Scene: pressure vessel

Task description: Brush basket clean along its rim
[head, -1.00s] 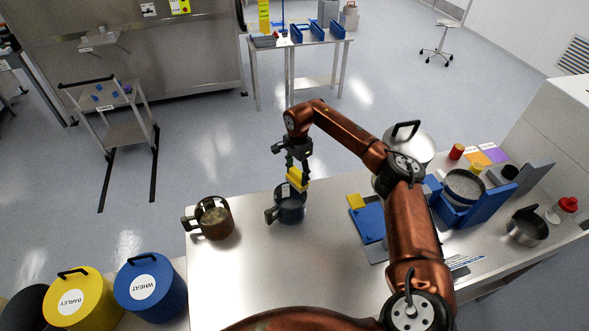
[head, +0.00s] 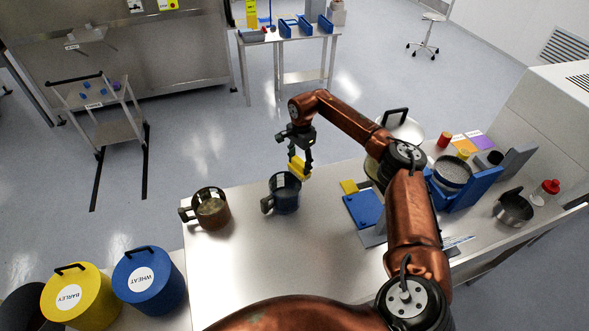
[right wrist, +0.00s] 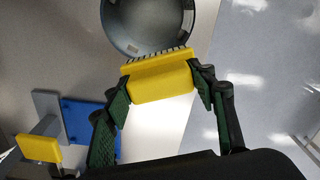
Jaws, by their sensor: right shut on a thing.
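A dark blue-grey round basket (head: 286,200) with a side handle stands near the far edge of the metal table. It also shows in the right wrist view (right wrist: 145,30), open, with a small label inside. My right gripper (head: 301,160) is shut on a yellow brush (head: 299,169), holding its block between both fingers (right wrist: 158,84). In the right wrist view the brush's dark bristles (right wrist: 160,54) lie at the basket's rim; I cannot tell whether they press on it. My left gripper is not in view.
A brownish metal pot (head: 211,210) stands left of the basket. A blue holder (head: 364,209) with a yellow block (head: 349,187) lies to the right. Yellow (head: 75,296) and blue (head: 149,281) lidded drums stand at lower left. The table's (head: 265,265) near middle is clear.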

